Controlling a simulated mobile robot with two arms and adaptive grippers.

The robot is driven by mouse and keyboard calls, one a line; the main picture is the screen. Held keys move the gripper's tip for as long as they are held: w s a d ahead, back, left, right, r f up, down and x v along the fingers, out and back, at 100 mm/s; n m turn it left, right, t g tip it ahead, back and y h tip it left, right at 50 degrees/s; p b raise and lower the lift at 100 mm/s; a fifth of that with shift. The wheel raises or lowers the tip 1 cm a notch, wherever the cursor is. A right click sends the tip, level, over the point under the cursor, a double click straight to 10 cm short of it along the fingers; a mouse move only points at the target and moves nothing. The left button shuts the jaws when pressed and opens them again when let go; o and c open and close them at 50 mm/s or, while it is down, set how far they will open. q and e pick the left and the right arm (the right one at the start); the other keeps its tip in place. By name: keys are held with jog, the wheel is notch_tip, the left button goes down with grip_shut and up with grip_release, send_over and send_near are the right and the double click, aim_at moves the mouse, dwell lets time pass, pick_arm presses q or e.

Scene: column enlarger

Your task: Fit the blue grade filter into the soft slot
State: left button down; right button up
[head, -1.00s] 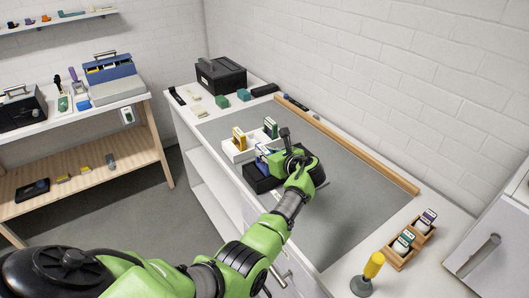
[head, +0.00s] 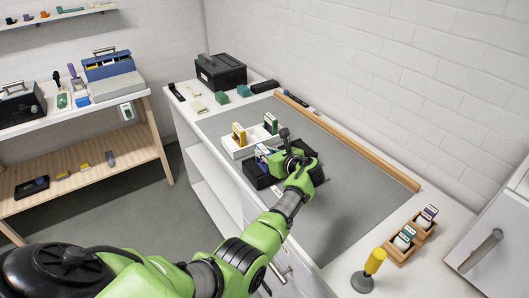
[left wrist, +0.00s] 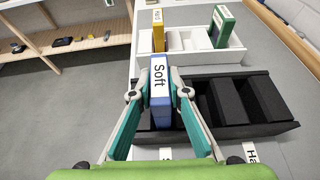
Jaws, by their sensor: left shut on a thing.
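The blue grade filter (left wrist: 160,92), labelled "Soft", stands roughly upright between the fingertips of my left gripper (left wrist: 160,94), which is shut on it. In the head view the filter (head: 263,154) is partly hidden by the gripper. It is at the left end of the black slotted tray (left wrist: 262,130), which also shows in the head view (head: 256,179). I cannot tell how deep the filter's lower edge sits. My right gripper is not in view.
Behind the black tray is a white tray (head: 236,152) with a yellow filter (head: 239,136) and a green filter (head: 271,124). A wooden rail (head: 345,139) runs along the back. A wooden holder (head: 405,248) and a yellow-handled tool (head: 372,268) stand at the front right.

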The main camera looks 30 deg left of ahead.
pick_arm(q)
jog(key=shift+f+b, duration=0.55)
jog(key=shift+f, duration=0.45)
jog(key=c, duration=1.8)
grip_release()
jog(key=shift+c, duration=0.2)
jog(key=shift+s+d+r+p, duration=0.15)
jog(key=shift+d+r+p, duration=0.05)
jog(key=shift+d+p, duration=0.2)
jog(key=p+v, duration=0.6)
jog(key=v, duration=0.1)
